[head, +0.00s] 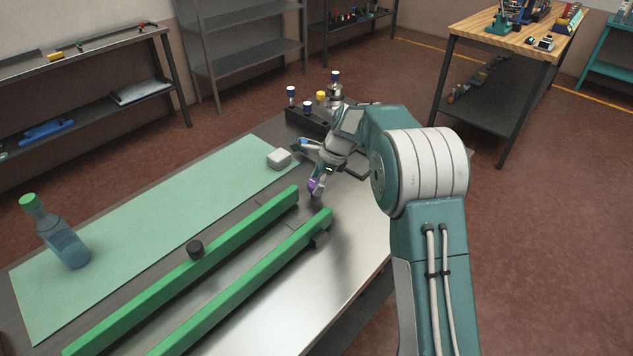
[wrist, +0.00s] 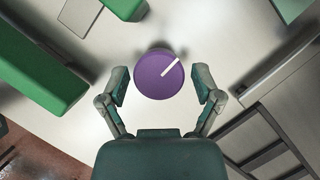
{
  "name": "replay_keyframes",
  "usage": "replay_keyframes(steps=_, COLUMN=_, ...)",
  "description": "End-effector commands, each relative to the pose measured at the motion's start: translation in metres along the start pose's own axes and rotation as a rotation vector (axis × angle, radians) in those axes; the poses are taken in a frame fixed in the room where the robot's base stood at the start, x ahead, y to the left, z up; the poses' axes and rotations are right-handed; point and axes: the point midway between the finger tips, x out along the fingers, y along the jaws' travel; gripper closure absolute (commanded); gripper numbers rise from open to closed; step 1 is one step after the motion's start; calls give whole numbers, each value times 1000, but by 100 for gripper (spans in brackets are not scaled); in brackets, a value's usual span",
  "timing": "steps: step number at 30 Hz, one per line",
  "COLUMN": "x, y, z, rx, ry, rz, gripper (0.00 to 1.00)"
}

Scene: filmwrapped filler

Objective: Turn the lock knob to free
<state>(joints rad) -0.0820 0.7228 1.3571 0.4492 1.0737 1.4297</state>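The lock knob (wrist: 156,80) is a round purple disc in the middle of the wrist view, with a white pointer line running from its centre to the upper right. My gripper (wrist: 160,76) is open, with one finger left and one finger right of the knob. Clear gaps show between both fingers and the knob, so I see no contact. In the head view a small purple patch (head: 314,184) shows by my gripper's lower finger, and the knob is otherwise mostly hidden there. The knob's height relative to the fingertips is hard to tell.
Two green rails (head: 240,285) run along the metal table. A green mat (head: 150,225) holds a bottle (head: 62,238) and a small white block (head: 279,158). A dark rack with capped vials (head: 307,108) stands behind my gripper. The table's front right is clear.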

Motion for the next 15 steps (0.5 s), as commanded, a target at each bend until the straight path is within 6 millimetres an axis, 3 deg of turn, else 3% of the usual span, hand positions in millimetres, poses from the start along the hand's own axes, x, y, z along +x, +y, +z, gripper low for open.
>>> replay_keyframes(steps=1, x=0, y=0, z=0, rx=0, ry=0, rz=0, gripper=62)
replay_keyframes(steps=3, x=0, y=0, z=0, rx=0, ry=0, rz=0, gripper=86)
replay_keyframes(steps=15, x=1, y=-1, z=-1, rx=-32, ry=1, rz=12, gripper=86)
